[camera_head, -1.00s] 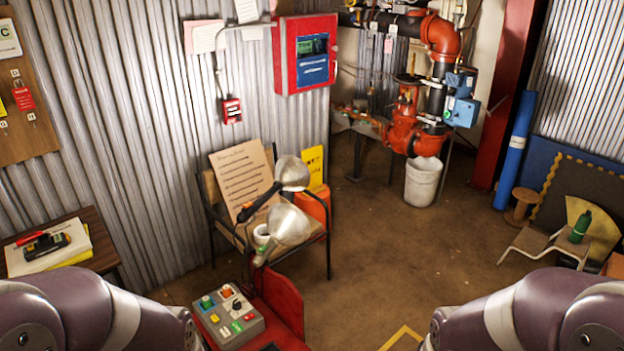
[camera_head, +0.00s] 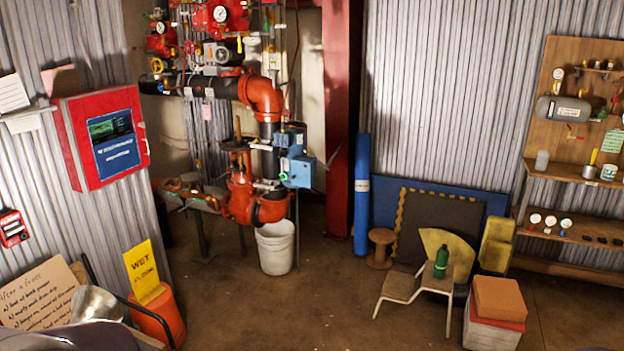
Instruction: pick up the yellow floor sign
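The yellow floor sign (camera_head: 142,266), with dark lettering that reads "WET FLOOR", stands tilted at the lower left by the corrugated wall. Its lower part is hidden by an orange container (camera_head: 163,318) in front of it; I cannot tell whether it stands in the container or behind it. Part of my own arm shows at the bottom left corner. Neither of my grippers is in view.
A white bucket (camera_head: 275,248) stands under red pipework (camera_head: 243,195). A low stool (camera_head: 400,287) and stacked boxes (camera_head: 495,313) stand right. The middle floor is clear.

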